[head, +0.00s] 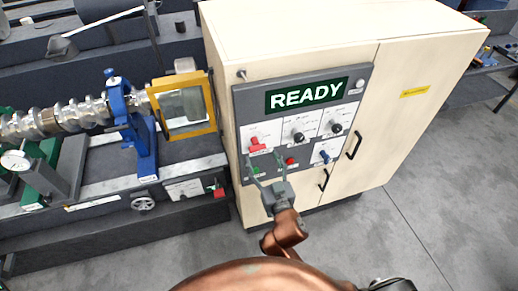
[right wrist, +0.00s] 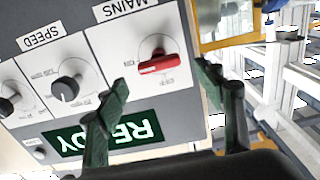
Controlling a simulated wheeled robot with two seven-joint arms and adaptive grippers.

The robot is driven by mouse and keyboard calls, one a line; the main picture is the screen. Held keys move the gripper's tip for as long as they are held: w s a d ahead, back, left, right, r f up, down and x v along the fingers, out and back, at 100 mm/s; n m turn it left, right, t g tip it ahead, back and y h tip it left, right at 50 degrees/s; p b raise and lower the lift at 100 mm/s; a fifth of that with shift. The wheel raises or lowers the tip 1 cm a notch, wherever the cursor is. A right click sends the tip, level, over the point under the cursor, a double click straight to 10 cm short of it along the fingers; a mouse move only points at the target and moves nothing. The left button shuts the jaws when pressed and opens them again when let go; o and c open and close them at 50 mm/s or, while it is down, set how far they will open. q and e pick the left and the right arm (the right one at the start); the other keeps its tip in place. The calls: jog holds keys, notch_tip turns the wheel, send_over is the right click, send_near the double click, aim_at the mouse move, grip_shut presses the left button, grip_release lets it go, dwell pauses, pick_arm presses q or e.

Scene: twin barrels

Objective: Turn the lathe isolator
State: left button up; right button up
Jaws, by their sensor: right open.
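The lathe isolator is a red handle (head: 257,145) on a white plate at the left of the grey control panel (head: 301,110). In the right wrist view, which is upside down, the red handle (right wrist: 161,64) lies nearly level under the label MAINS. My right gripper (head: 265,158) is open and empty in front of the panel, just below the handle in the head view. Its two green fingers stand apart in the right wrist view (right wrist: 162,82), one on each side of the handle, with no visible contact. My left gripper is out of view.
The panel shows a READY display (head: 306,95), two black knobs (head: 298,137), a red button (head: 291,161) and a blue switch (head: 325,156). It is on a cream cabinet (head: 420,60). The lathe with a yellow-framed guard (head: 183,106) stands left. Floor at right is clear.

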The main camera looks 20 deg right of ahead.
aim_at(259, 150)
jog(key=shift+w+p, duration=0.4)
jog(key=shift+w, duration=1.8)
jog(key=shift+c, duration=0.2)
jog(key=c, duration=1.1)
